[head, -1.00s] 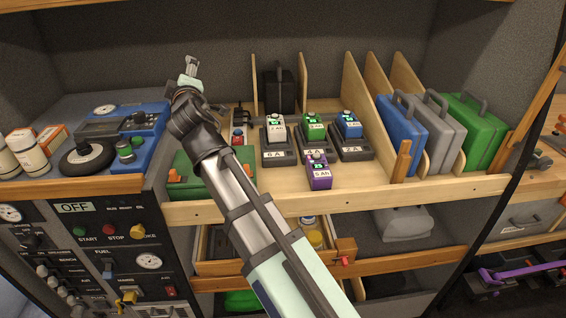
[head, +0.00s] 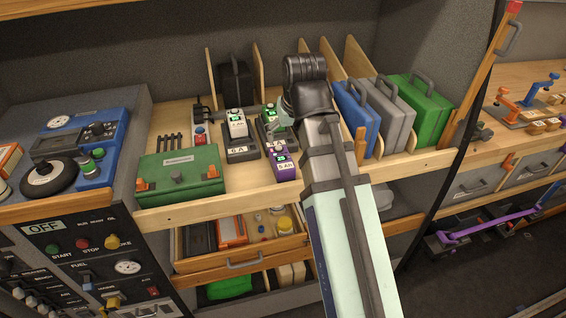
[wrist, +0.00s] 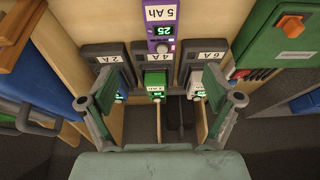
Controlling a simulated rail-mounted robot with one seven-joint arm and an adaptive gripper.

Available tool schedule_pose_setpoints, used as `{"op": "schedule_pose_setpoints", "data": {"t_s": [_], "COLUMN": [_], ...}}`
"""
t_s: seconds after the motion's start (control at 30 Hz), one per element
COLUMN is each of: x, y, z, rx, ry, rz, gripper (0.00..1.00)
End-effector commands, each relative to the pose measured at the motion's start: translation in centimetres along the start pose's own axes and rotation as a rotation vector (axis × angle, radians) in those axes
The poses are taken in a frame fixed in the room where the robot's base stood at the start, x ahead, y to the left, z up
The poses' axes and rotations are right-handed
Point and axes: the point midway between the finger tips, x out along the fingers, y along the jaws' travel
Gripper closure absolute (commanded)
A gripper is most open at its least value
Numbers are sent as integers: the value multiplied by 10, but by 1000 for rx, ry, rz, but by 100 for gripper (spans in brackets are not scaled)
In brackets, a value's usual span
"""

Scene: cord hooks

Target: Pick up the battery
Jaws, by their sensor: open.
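Several batteries are in view. A purple 5 Ah battery (head: 284,166) stands on the shelf in front of the chargers; it also shows at the top of the wrist view (wrist: 162,28). A white battery (head: 237,126) sits in the 6 A charger (head: 241,153). A green battery (head: 269,116) sits in the 4 A charger (wrist: 157,57). A blue battery (wrist: 119,97) at the 2 A charger (wrist: 113,56) is partly hidden by a finger, and my arm hides it in the head view. My gripper (wrist: 158,82) is open and empty above the chargers, its fingers either side of the green battery's picture position.
A green case (head: 180,176) stands left of the chargers. Blue, grey and green cases (head: 418,105) stand between wooden dividers at right. A black case (head: 237,82) stands behind. A drawer (head: 240,250) with small items lies below the shelf.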

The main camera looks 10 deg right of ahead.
Motion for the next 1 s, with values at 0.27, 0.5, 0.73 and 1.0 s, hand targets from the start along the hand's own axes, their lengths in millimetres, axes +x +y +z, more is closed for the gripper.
{"op": "schedule_pose_setpoints", "data": {"t_s": [0.27,0.5,0.73,1.0], "x": [40,74,101,112], "y": [0,0,0,0], "z": [1,0,0,0], "rx": [-2,-3,-3,-3], "ry": [-3,-1,0,1], "rz": [2,2,3,3], "gripper": [10,10,10,10]}}
